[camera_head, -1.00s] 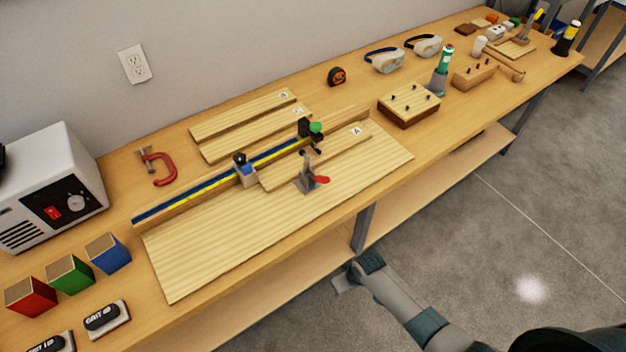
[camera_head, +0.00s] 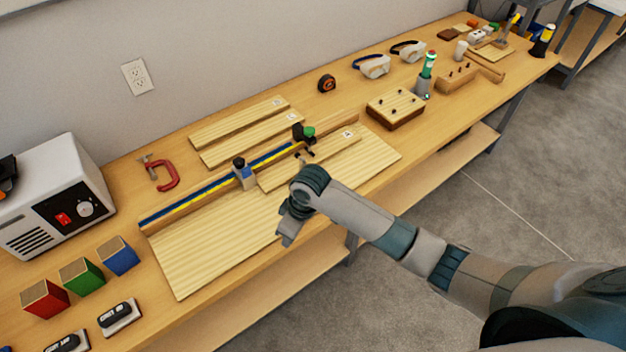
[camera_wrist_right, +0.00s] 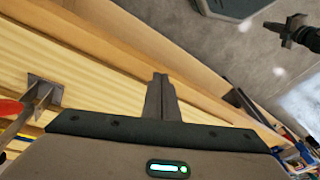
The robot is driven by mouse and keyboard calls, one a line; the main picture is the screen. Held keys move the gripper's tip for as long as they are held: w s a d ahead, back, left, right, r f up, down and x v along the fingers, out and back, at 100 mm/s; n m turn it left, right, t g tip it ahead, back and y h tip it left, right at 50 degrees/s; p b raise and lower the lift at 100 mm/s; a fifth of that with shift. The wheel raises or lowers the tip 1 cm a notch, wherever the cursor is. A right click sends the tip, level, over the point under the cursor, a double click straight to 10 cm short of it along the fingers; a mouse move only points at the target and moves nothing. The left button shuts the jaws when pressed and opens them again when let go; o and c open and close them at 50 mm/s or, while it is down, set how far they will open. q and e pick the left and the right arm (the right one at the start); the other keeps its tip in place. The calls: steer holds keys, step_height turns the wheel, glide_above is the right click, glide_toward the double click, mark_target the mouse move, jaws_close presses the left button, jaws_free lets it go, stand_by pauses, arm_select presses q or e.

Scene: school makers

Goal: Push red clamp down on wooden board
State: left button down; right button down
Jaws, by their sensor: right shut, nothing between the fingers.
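The toggle clamp with the red handle is mostly hidden behind my right arm in the head view. In the right wrist view its grey base (camera_wrist_right: 43,92) and red handle (camera_wrist_right: 10,107) show at the left edge. The small wooden board (camera_head: 338,147) labelled A lies on the larger flat board (camera_head: 190,255), along the fence. My right gripper (camera_head: 285,238) is shut and empty above the large board's front edge, in front of the clamp; its closed fingers (camera_wrist_right: 160,92) point at the bench edge in the wrist view. A dark gripper-like part, seemingly my left gripper (camera_wrist_right: 283,30), shows small at the top right there.
A blue-yellow fence (camera_head: 205,194) with stops runs behind the boards. A red C-clamp (camera_head: 166,178) lies behind it. A white machine (camera_head: 60,195) and coloured blocks (camera_head: 82,275) stand at the left. A block with pegs (camera_head: 395,108) is to the right.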

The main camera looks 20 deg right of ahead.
steer(key=shift+n+g+h, duration=0.4)
steer(key=shift+n+h, duration=0.1)
steer(key=shift+h, duration=0.2)
steer(key=w+d+r, duration=0.1)
steer(key=w, duration=0.1)
steer(key=w+d+r, duration=0.1)
steer(key=w+r, duration=0.2)
steer(key=w, duration=0.1)
steer(key=shift+d+r, duration=0.35)
steer(key=shift+d, duration=0.05)
arm_select(q)
steer(key=shift+s+a+r+p, duration=0.2)
steer(key=shift+s+r+p, duration=0.15)
steer(key=shift+r, duration=0.05)
arm_select(e)
steer(key=w+d+r+h, duration=0.2)
steer(key=w+d+r, duration=0.6)
steer(key=r, duration=0.3)
steer(key=shift+g, duration=0.4)
arm_select(q)
steer(key=shift+f, duration=0.1)
